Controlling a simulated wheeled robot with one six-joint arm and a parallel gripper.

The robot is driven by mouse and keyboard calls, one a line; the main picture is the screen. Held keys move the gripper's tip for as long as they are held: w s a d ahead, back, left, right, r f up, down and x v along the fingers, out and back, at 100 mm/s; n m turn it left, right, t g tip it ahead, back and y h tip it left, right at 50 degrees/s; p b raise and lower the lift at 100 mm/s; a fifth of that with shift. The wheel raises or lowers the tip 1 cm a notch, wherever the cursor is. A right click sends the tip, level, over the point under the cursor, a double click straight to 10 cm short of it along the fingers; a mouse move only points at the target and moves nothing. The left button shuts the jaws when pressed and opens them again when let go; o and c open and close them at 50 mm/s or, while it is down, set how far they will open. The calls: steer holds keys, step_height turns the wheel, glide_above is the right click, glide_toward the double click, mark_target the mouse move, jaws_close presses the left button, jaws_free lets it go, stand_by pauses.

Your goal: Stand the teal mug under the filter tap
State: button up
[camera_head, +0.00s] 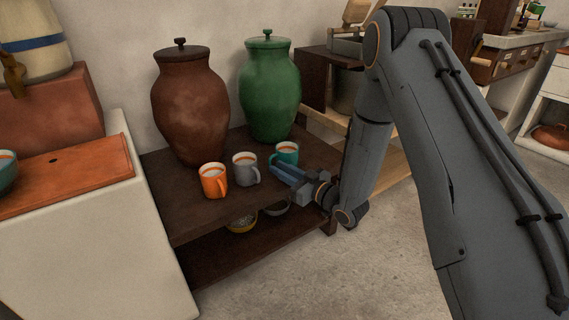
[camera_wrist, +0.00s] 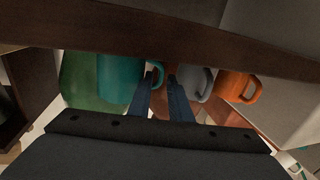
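The teal mug (camera_head: 287,153) stands upright on the dark wooden shelf top, in front of the green jar. In the wrist view the teal mug (camera_wrist: 120,78) is at the left, its handle toward the middle. My gripper (camera_head: 278,172) is low over the shelf's front edge, just in front of the mug. In the wrist view its fingers (camera_wrist: 158,80) are apart, with the handle showing in the gap; whether it lies between or beyond the tips I cannot tell. The filter's tap (camera_head: 12,72) is at the upper left, on a cream crock with a blue band (camera_head: 32,42).
A grey mug (camera_head: 245,169) and an orange mug (camera_head: 213,181) stand left of the teal one. A brown jar (camera_head: 190,105) and a green jar (camera_head: 269,90) stand behind. Bowls (camera_head: 242,221) sit on the lower shelf. An orange board (camera_head: 75,172) lies on the left counter, with a teal vessel (camera_head: 6,173) at its edge.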

steer(key=x, duration=0.3)
steer(key=shift+b, duration=0.4)
jaws_close()
